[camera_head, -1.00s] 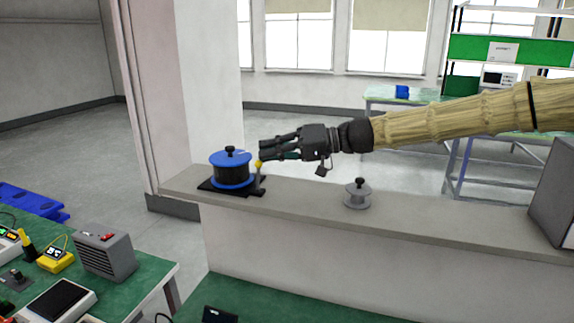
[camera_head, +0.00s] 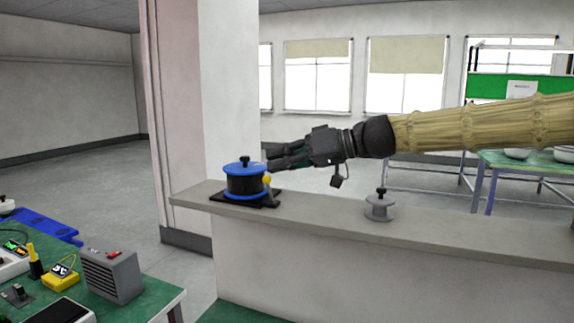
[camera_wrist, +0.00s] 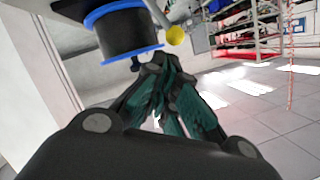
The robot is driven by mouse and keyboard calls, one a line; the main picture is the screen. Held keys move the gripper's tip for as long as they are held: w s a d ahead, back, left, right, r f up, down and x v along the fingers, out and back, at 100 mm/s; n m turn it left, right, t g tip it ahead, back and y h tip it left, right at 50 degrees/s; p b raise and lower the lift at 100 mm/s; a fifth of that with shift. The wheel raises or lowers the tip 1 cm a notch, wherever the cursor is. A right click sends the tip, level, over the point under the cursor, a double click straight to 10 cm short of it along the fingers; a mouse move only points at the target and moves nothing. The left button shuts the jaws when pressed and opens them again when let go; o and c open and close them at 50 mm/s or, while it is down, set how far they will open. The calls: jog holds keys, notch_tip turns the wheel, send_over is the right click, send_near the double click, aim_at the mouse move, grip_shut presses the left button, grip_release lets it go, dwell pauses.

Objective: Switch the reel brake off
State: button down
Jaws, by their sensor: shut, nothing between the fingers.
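The reel (camera_head: 244,181) has a black drum between blue flanges and a black knob on top. It stands on a black base plate (camera_head: 228,199) on the ledge. The brake lever (camera_head: 268,182), with a yellow ball end, stands at the reel's right side. In the wrist view the reel (camera_wrist: 124,32) is at the top, with the yellow ball (camera_wrist: 175,36) right of it. My gripper (camera_head: 270,160) is shut and empty. It points left, just above and beside the yellow ball in the head view. I cannot tell whether it touches the lever.
The grey ledge (camera_head: 320,217) runs across to the right. A small grey spool (camera_head: 380,205) with a black knob stands on it, below my forearm. A green bench with a grey box (camera_head: 112,275) is at lower left. A wall column (camera_head: 228,90) rises behind the reel.

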jog(key=d+r, duration=0.6)
jog(key=d, duration=0.4)
jog(key=shift+r, duration=0.15)
dwell(0.4)
